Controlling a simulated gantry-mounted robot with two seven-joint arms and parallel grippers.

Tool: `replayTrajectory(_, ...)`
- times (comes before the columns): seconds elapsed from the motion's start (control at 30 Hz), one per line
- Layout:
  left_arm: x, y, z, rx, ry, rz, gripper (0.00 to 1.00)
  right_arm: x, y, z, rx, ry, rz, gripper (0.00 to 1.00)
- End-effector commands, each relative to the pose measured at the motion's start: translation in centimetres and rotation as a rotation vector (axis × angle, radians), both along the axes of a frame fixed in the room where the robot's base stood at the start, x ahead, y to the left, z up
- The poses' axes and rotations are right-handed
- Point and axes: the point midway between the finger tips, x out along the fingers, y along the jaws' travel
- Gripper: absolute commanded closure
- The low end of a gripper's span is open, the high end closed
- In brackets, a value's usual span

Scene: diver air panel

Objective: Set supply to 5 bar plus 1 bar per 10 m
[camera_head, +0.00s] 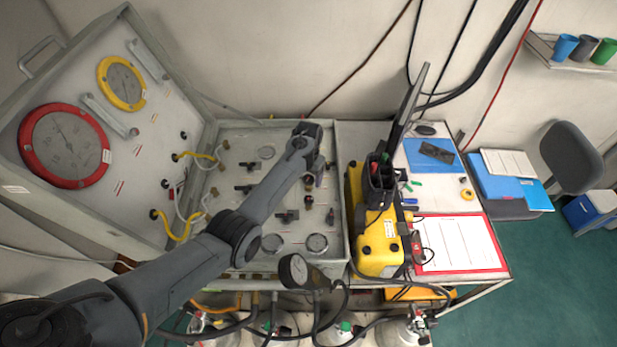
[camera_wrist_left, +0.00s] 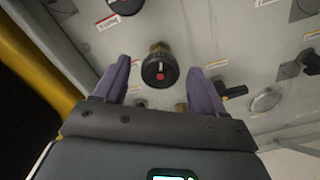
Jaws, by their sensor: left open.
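The air panel (camera_head: 230,135) is a pale grey board with several dark valves and small gauges. Its raised lid carries a red-ringed gauge (camera_head: 64,145) and a yellow-ringed gauge (camera_head: 122,82); their readings are too small to tell. Small gauges (camera_head: 317,242) sit at the panel's near edge. My left gripper (camera_head: 314,182) is over the panel's right side. In the left wrist view, its purple fingers (camera_wrist_left: 160,85) are apart, with a black round knob (camera_wrist_left: 160,70) with a red centre between and beyond them. Contact cannot be told. My right gripper is not in view.
A yellow case (camera_head: 378,258) with a black handset stands right of the panel. A red-bordered sheet (camera_head: 455,245) lies beside it. A black gauge (camera_head: 298,270) juts out at the front. In the left wrist view, a lever handle (camera_wrist_left: 234,93) is close to the right finger.

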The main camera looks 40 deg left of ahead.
Motion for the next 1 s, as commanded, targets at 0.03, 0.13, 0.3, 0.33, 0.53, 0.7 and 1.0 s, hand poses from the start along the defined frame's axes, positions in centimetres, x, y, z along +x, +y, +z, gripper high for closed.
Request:
replayTrajectory(0.03,0.0,0.0,0.0,0.000,0.000,0.000,0.29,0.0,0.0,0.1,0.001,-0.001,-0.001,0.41)
replayTrajectory(0.13,0.0,0.0,0.0,0.000,0.000,0.000,0.29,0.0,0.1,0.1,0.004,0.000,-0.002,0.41)
replayTrajectory(0.3,0.0,0.0,0.0,0.000,0.000,0.000,0.55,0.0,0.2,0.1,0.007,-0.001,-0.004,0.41)
replayTrajectory(0.33,0.0,0.0,0.0,0.000,0.000,0.000,0.60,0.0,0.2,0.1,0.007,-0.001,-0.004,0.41)
replayTrajectory(0.53,0.0,0.0,0.0,0.000,0.000,0.000,0.85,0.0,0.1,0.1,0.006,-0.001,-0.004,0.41)
replayTrajectory(0.7,0.0,0.0,0.1,0.000,0.000,-0.012,0.85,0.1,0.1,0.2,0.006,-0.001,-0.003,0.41)
replayTrajectory(1.0,0.0,0.0,0.2,0.000,0.002,-0.136,0.85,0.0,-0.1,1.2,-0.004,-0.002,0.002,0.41)
